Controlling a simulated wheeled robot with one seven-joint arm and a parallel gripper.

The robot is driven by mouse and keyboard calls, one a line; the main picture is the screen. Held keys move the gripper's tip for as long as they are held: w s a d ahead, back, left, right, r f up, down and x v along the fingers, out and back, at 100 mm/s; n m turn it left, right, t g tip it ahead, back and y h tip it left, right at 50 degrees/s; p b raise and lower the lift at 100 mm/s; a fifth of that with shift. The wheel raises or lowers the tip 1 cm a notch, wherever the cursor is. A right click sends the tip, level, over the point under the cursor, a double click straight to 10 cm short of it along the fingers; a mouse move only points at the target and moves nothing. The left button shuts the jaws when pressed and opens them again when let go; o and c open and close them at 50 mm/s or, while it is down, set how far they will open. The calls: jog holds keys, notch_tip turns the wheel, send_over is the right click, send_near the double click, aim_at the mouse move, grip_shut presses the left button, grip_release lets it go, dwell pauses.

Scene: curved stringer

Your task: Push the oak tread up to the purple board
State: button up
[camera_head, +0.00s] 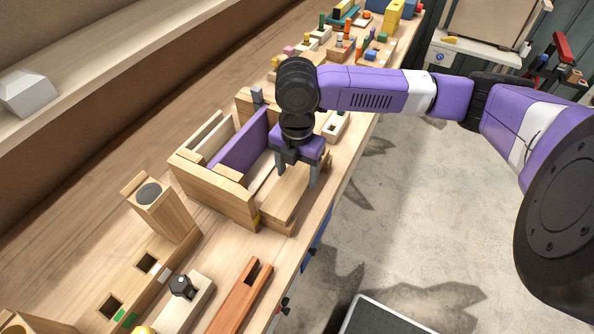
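The purple board (239,144) stands on edge inside a wooden frame (215,192) on the bench. A flat light-wood plank, which looks like the oak tread (288,200), lies at the frame's right, front side. A paler strip shows between it and the purple board, so the two look apart. My gripper (298,176) points down over the far part of the tread. Its two grey fingers are spread apart. The gripper body hides part of the tread's far end, and I cannot tell whether the fingers touch it.
A wooden block with a dark round top (160,208) stands left of the frame. A reddish wooden piece with a slot (242,296) lies nearer. A pale slotted block (335,125) and several small coloured parts lie farther along the bench. The bench's right edge runs close beside the tread.

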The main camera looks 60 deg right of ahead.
jog(key=c, duration=1.2)
jog(key=shift+w+a, duration=0.1)
jog(key=shift+w, duration=3.7)
jog(key=o, duration=1.8)
jog(key=shift+o, duration=0.2)
jog(key=shift+r, duration=0.15)
notch_tip(320, 180, up, 12)
